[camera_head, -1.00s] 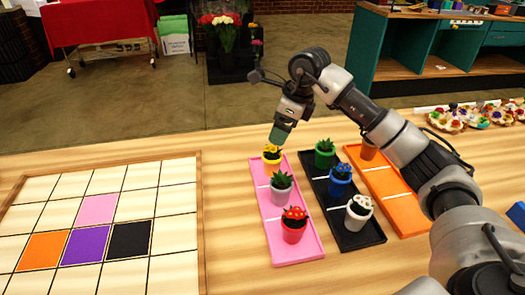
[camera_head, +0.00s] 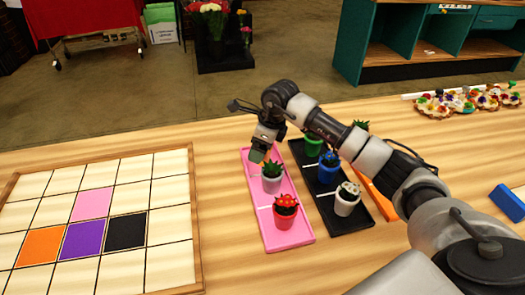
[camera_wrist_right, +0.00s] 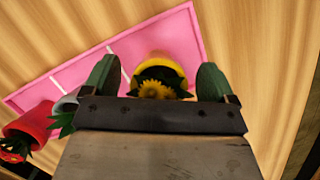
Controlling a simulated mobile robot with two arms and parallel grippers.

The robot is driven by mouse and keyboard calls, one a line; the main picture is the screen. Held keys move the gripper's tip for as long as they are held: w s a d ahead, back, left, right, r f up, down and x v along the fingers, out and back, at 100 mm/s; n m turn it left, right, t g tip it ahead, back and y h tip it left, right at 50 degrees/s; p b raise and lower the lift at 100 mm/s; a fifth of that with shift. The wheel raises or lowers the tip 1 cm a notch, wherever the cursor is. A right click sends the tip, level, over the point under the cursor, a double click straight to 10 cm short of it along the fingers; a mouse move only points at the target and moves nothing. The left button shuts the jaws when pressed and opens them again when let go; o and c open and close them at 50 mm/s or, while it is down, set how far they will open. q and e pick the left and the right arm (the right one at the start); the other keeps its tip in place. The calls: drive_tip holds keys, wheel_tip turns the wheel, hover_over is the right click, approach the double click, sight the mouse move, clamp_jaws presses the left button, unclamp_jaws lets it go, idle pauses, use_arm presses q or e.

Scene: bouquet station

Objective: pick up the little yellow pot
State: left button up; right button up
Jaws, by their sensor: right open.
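The little yellow pot (camera_wrist_right: 153,61) holds a yellow flower with dark leaves. In the right wrist view it sits between the two green fingertips of my right gripper (camera_wrist_right: 158,73), with a gap on each side. The gripper is open. In the head view my right gripper (camera_head: 258,155) is low over the far end of the pink tray (camera_head: 266,222) and hides the yellow pot. The pot stands on that tray. My left gripper is not in view.
A grey pot (camera_head: 271,185) and a red pot (camera_head: 286,221) stand nearer on the pink tray. A black tray (camera_head: 325,212) beside it holds green, blue and white pots. My right arm partly covers an orange tray (camera_head: 380,200). A tiled board (camera_head: 168,258) lies left.

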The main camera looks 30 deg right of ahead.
drive_tip(key=c, duration=1.2)
